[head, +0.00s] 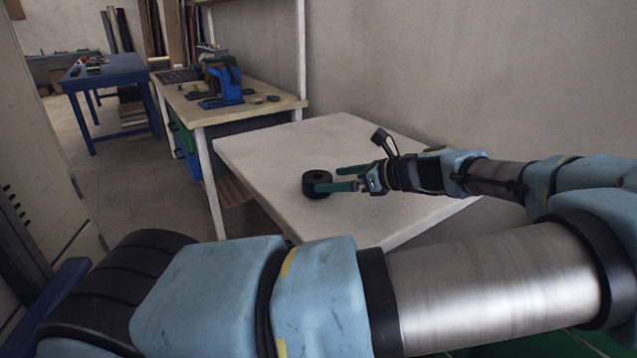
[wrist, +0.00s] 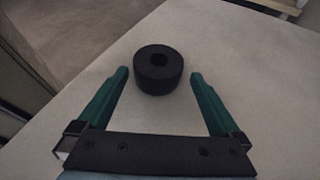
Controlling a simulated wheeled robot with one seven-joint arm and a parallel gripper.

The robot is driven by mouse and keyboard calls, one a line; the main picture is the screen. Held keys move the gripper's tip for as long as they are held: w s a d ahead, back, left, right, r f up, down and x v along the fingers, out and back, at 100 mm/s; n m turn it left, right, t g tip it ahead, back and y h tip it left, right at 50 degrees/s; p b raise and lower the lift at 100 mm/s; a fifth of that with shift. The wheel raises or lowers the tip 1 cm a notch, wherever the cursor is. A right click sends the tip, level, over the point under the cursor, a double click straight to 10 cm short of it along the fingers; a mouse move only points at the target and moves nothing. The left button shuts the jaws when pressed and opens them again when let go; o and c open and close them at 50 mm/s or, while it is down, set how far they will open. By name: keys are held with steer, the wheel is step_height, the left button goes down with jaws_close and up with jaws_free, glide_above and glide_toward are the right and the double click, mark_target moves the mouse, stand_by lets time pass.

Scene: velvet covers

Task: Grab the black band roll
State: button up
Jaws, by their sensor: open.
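The black band roll (head: 317,184) lies flat on the white table (head: 262,150), with its hole facing up. In the wrist view the roll (wrist: 158,72) is just past the fingertips, roughly centred between the lines of the two fingers. My gripper (head: 332,178) is open, with its two green fingers spread and nothing held. In the wrist view my gripper (wrist: 159,76) shows clear gaps on both sides of the roll. In the head view the near finger's tip overlaps the roll's right side; I cannot tell whether it touches.
The rest of the white table is bare, with its edge left of the roll. A workbench (head: 243,113) with a blue tool (head: 226,84) stands beyond it. A blue table (head: 104,70) is at the far left. A wall runs behind the white table.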

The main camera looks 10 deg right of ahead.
mark_target(316, 181)
steer(key=shift+p+x, duration=0.45)
steer(key=shift+x, duration=2.6)
steer(key=shift+s+a, duration=0.1)
steer(key=shift+c, duration=0.2)
